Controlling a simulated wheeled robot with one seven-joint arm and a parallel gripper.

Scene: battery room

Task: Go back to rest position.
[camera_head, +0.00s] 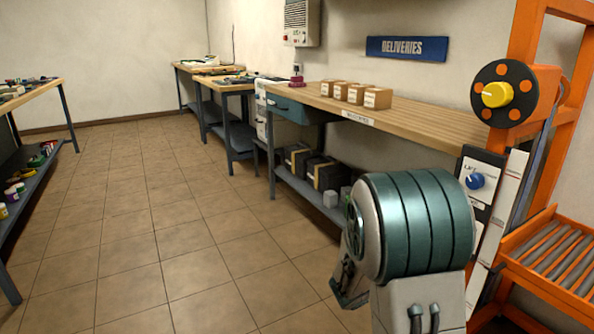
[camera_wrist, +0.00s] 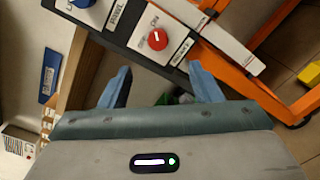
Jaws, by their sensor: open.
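My gripper (camera_wrist: 160,84) is open in the wrist view, its two blue-grey fingers apart with nothing between them. Beyond the fingertips is a dark control panel (camera_wrist: 125,30) with a red knob (camera_wrist: 158,38) and a blue knob (camera_wrist: 82,3). The fingers appear clear of the red knob. In the head view my teal and grey arm fills the lower right and hides part of the panel. The fingers cannot be made out clearly there.
A wooden workbench (camera_head: 420,120) carries several small cardboard boxes (camera_head: 355,93). An orange frame (camera_head: 527,35) bears a yellow knob (camera_head: 497,94) and a panel with a blue knob (camera_head: 475,180). An orange roller stand (camera_head: 540,285) is at right. The tiled floor (camera_head: 150,230) is clear.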

